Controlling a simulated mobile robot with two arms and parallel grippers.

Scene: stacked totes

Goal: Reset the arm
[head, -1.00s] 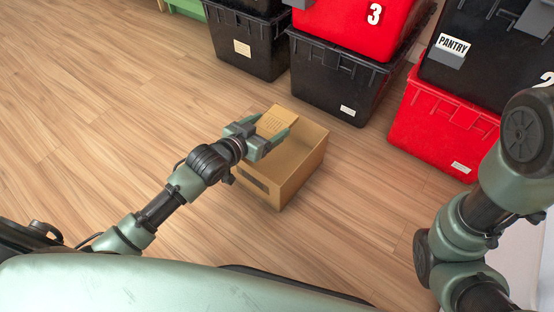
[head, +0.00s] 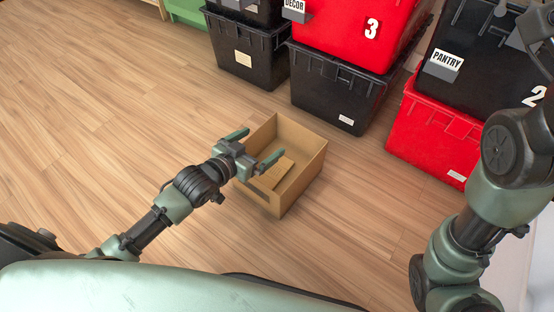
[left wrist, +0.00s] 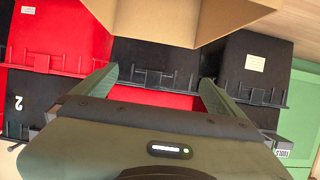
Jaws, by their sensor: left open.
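My left gripper (head: 256,147) is open and empty, above the near left side of an open cardboard box (head: 313,160) on the floor. A small cardboard box (head: 274,176) lies inside the open box, apart from the fingers. In the left wrist view, the spread fingers (left wrist: 160,82) have nothing between them, and part of the cardboard box (left wrist: 170,18) shows at the top. The small box cannot be made out there. My right arm shows at the right of the head view, but its gripper is out of frame.
Black and red totes stand stacked behind the box: a black one (head: 335,90) under a red one (head: 350,30), and a red one (head: 430,135) under a black one (head: 480,50). Wood floor (head: 90,100) is clear at the left.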

